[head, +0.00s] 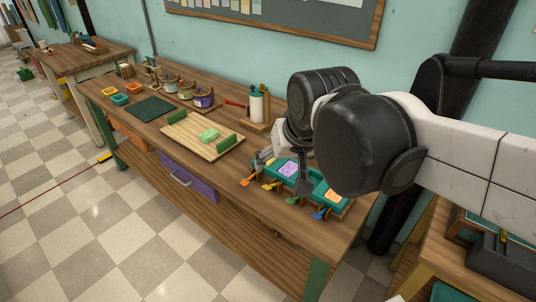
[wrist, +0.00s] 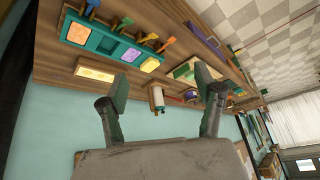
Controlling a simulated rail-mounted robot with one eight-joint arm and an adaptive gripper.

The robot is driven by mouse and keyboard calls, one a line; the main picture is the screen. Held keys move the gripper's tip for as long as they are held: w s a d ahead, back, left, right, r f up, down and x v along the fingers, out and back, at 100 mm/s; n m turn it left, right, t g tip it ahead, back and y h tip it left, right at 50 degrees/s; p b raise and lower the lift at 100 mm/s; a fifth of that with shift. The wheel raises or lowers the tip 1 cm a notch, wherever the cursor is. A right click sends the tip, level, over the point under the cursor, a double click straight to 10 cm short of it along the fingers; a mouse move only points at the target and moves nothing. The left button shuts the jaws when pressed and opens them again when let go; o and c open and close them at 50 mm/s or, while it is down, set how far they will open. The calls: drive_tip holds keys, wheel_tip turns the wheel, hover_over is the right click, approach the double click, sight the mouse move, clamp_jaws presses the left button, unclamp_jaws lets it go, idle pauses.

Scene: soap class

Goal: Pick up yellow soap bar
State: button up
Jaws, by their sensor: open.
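A yellow-orange soap bar (wrist: 77,33) lies in an end compartment of the teal soap holder (wrist: 101,45) in the wrist view. In the head view an orange-yellow bar (head: 334,196) shows at the right end of the holder, partly behind my arm. A pale yellow block (wrist: 96,71) lies on a wooden piece beside the holder in the wrist view; I cannot tell if it is soap. My gripper (wrist: 160,82) is open and empty, above the bench and apart from the holder.
Coloured pegs (wrist: 148,38) stick out along the holder's front edge. A green soap bar (head: 209,134) lies on a wooden board (head: 190,139) to the left. A white bottle (head: 257,105) in a wooden stand is near the wall. A dark green mat (head: 153,108) is farther left.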

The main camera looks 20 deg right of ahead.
drive_tip(key=w+d+f+m+g+p, duration=0.1)
drive_tip(key=w+d+m+g, duration=0.15)
drive_tip(key=w, duration=0.65)
drive_tip(key=w+d+f+m+g+p, duration=0.1)
drive_tip(key=w+d+f+m+p, duration=0.15)
drive_tip(key=w, duration=0.65)
drive_tip(key=w+d+m+g, duration=0.1)
drive_tip(key=w+d+m, duration=0.15)
drive_tip(key=w, duration=0.55)
drive_tip(key=w+d+f+m, duration=0.1)
drive_tip(key=w+f, duration=0.1)
drive_tip(key=f, duration=0.3)
drive_tip(key=w+d+f+g+p, duration=0.1)
drive_tip(key=w+f, duration=0.1)
drive_tip(key=f, duration=0.3)
drive_tip(key=w+d+f+m+p, duration=0.1)
drive_tip(key=w+f, duration=0.1)
drive_tip(key=f, duration=0.4)
drive_tip(key=shift+w+f+m+g, duration=0.1)
drive_tip(key=shift+w+m+g, duration=0.15)
drive_tip(key=shift+m, duration=0.1)
drive_tip(key=shift+s+a+f+p, duration=0.1)
drive_tip(key=shift+f+p, duration=0.25)
drive_tip(key=shift+f, duration=1.05)
drive_tip(key=shift+a+f+p, duration=0.1)
drive_tip(key=shift+f+p, duration=0.2)
drive_tip(key=shift+f, duration=1.05)
drive_tip(key=c, duration=1.3)
